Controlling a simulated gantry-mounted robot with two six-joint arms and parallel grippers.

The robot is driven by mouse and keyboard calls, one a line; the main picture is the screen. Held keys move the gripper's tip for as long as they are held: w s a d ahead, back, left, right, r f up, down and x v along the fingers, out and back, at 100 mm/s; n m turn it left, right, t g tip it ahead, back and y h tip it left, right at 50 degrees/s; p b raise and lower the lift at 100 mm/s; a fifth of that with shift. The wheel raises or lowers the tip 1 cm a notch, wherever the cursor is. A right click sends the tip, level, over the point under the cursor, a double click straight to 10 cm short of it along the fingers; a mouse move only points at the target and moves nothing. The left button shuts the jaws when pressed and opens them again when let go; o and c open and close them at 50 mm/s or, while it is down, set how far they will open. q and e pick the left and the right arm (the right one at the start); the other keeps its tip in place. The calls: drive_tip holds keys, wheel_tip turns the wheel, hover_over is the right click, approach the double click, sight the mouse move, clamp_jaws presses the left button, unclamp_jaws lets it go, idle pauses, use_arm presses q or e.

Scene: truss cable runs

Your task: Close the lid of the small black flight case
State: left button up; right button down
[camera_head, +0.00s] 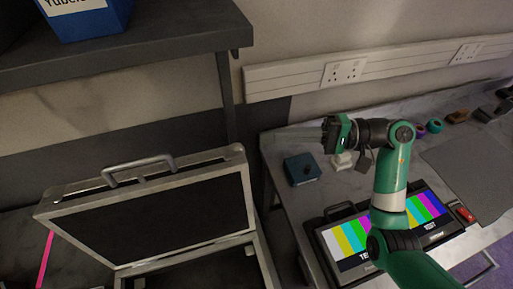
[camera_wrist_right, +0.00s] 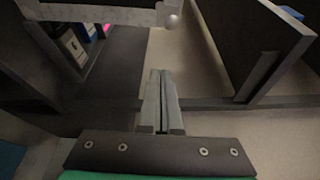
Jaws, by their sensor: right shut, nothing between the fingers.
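The small black flight case (camera_head: 150,222) stands at the lower left in the head view. Its lid is open and tilted up, with a black panel, silver edges and a silver handle (camera_head: 138,168) on the top edge. The case's lower part is mostly cut off by the bottom of the picture. My right gripper (camera_head: 276,138) is shut and empty, pointing left, to the right of and above the lid's upper right corner. In the right wrist view, its fingers (camera_wrist_right: 160,100) are together, and a silver edge with a rounded corner (camera_wrist_right: 168,14) shows ahead. My left gripper is out of view.
A dark shelf (camera_head: 150,52) with a blue box (camera_head: 88,18) is above the case. On the right, a worktop holds a test-pattern monitor (camera_head: 340,240), a dark blue box (camera_head: 301,169) and small items. Wall sockets (camera_head: 343,72) are behind.

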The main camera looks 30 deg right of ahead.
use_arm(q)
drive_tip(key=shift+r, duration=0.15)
use_arm(e)
drive_tip(key=w+a, duration=0.1)
drive_tip(key=a, duration=0.8)
drive_tip(key=shift+w, duration=0.3)
drive_tip(key=shift+r, duration=0.1)
